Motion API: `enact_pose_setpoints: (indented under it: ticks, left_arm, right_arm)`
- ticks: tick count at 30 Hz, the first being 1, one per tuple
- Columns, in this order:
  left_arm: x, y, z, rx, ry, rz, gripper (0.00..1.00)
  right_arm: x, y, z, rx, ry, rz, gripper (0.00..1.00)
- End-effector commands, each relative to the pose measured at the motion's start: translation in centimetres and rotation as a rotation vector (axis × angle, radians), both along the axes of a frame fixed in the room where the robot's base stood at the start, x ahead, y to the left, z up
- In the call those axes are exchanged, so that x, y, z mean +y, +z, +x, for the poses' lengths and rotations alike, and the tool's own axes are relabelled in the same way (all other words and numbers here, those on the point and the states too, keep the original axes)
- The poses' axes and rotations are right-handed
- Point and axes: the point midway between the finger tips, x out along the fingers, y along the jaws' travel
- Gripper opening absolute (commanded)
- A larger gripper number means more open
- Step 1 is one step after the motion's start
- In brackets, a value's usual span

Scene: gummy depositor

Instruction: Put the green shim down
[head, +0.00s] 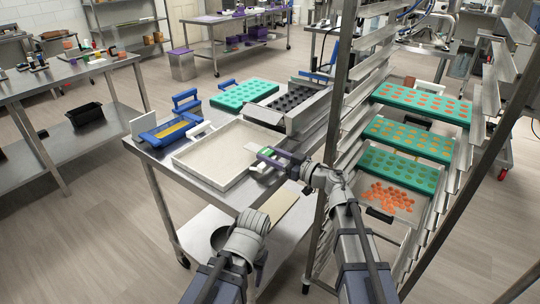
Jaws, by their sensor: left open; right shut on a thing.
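The green shim (268,152) is a small green piece between the fingers of my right gripper (268,156). The fingers are shut on it and cover part of it. It is over the right side of the large pale tray (207,162) on the steel table. I cannot tell whether it touches the tray. My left gripper (244,236) is low in front of the table, apart from the shim. It is open, and its fingers are hard to make out.
Behind the tray are a blue-and-yellow tool (171,131), a green mold (245,94) and a grey box of dark moulded pieces (292,99). A metal rack (343,110) with green gummy molds (409,138) stands close at right. The tray floor is mostly clear.

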Motion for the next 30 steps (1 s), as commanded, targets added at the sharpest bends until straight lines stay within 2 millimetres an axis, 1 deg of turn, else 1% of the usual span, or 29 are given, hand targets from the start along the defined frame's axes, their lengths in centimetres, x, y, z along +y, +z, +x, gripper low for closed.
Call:
enact_pose_setpoints:
  ticks: [1,2,9,17,20,23,24,30]
  left_arm:
    - [0.0,0.1,0.0,0.0,0.0,0.0,0.61]
    - [0.0,0.1,0.0,0.0,0.0,0.0,0.61]
    - [0.0,0.1,0.0,0.0,0.0,0.0,0.61]
    - [0.0,0.2,0.0,0.0,0.0,0.0,0.61]
    - [0.0,0.8,0.0,0.0,0.0,0.0,0.61]
    - [0.0,2.0,0.0,0.0,0.0,0.0,0.61]
    - [0.0,1.3,0.0,0.0,0.0,0.0,0.61]
    - [0.0,1.3,0.0,0.0,0.0,0.0,0.61]
  right_arm:
    - [0.0,0.1,0.0,0.0,0.0,0.0,0.0]
    - [0.0,0.1,0.0,0.0,0.0,0.0,0.51]
    - [0.0,0.1,0.0,0.0,0.0,0.0,0.78]
    - [0.0,0.2,0.0,0.0,0.0,0.0,0.79]
    - [0.0,0.8,0.0,0.0,0.0,0.0,0.79]
    - [0.0,2.0,0.0,0.0,0.0,0.0,0.79]
    - [-1.0,1.3,-0.8,0.0,-0.004,0.0,0.79]
    - [-4.7,1.3,-3.5,0.0,-0.005,0.0,0.79]
